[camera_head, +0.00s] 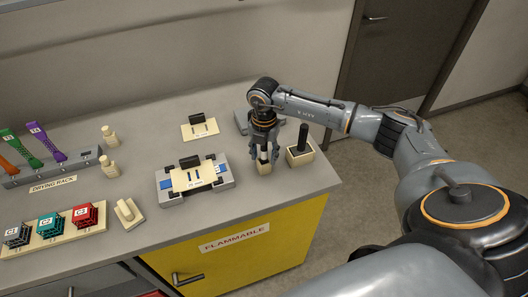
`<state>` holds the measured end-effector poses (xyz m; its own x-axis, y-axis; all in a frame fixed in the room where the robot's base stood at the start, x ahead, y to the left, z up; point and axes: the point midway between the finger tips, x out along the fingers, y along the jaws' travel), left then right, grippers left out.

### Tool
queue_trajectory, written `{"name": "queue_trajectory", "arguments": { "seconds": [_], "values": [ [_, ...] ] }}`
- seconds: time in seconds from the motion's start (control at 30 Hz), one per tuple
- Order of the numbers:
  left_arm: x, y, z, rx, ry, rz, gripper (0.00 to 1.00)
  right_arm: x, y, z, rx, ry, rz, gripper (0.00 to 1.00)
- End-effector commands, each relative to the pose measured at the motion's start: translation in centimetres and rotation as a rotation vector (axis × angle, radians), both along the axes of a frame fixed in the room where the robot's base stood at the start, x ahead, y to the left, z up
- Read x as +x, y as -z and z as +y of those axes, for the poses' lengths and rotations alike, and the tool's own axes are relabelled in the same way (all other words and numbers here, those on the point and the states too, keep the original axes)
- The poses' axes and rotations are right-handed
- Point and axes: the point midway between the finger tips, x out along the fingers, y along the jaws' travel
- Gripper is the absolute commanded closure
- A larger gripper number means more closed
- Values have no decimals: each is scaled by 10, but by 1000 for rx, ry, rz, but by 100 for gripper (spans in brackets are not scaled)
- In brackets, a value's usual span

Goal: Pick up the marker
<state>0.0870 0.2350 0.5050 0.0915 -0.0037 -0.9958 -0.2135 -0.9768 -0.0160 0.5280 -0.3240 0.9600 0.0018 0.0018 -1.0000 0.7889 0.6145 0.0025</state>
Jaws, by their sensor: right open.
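My right gripper (263,152) points down at the right part of the counter. It is open, with its fingers around the top of a small beige block (264,167); I cannot tell whether they touch it. A black upright stick (303,137), which may be the marker, stands in another beige block (300,157) just right of the gripper. What is between the fingers is mostly hidden. My left gripper is not in view.
A grey device with a beige plate (194,180) lies left of the gripper. A drying rack (52,170) holds orange, green and purple tools. Lattice cubes (85,216) sit on a beige tray at front left. Small beige pieces (128,213) stand between. The counter's right edge is close.

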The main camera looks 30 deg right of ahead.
Motion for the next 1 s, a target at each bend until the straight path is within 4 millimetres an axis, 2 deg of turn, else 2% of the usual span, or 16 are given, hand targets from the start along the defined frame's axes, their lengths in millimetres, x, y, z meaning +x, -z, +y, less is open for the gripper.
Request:
{"name": "queue_trajectory", "arguments": {
  "seconds": [0.1, 0.3, 0.33, 0.77, 1.0],
  "values": [
    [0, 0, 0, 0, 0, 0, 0, 0, 0, 0, 0, 0, 0, 56],
    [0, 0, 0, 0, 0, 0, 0, 0, 0, 0, 0, 0, 0, 97],
    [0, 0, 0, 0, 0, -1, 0, 0, 0, 0, 0, 0, 0, 99],
    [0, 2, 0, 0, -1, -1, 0, 1, -5, 0, 0, 0, -1, 99],
    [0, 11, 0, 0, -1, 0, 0, 1, -33, 0, 0, -1, -5, 99]
  ]
}}
